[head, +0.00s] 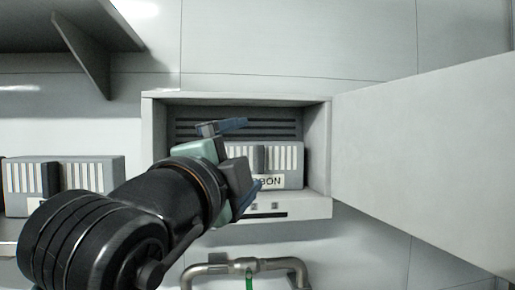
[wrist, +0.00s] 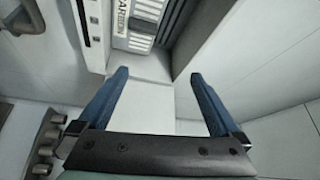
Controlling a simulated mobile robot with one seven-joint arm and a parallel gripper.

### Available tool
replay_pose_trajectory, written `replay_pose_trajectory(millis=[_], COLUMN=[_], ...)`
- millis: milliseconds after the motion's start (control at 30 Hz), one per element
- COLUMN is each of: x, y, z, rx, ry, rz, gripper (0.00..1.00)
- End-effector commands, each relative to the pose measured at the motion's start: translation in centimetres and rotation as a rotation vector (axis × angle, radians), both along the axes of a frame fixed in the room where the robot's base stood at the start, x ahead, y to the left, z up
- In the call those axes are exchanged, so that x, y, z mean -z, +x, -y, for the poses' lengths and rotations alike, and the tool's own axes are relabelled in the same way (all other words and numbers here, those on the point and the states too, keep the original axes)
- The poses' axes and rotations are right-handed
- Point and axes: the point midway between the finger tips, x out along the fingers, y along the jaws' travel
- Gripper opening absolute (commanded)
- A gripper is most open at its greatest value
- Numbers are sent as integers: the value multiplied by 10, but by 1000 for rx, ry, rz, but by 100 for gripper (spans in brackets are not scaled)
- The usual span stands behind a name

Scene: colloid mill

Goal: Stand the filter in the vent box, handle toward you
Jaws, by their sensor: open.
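The filter (head: 289,158) is a grey block with white slotted panels and a label ending in "BON". It stands upright inside the vent box (head: 322,128), its dark vertical handle (head: 259,156) facing out the front. My gripper (head: 248,157) is in front of the box and hides the filter's left part. In the wrist view the blue fingers of my gripper (wrist: 158,75) are wide apart with nothing between them. The filter (wrist: 143,20) shows beyond the fingertips at the top, turned sideways and partly cut off.
The box's door (head: 420,150) stands open to the right. A similar grey slotted unit (head: 88,176) with a dark handle sits at the left. A metal pipe (head: 215,269) with a green band runs below the box. A dark shelf (head: 60,28) overhangs at upper left.

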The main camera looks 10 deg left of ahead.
Motion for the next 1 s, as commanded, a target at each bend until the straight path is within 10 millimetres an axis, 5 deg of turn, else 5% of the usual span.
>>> replay_pose_trajectory(millis=[100,200,433,633,1000], x=[-17,-29,-36,-36,-35], y=[-25,-57,-129,-156,-157], z=[42,60,71,70,69], rx=[97,189,398,480,485], ry=[-326,-636,-1143,-1290,-1297], rz=[121,220,370,415,417], gripper=[100,100,100,100,100])
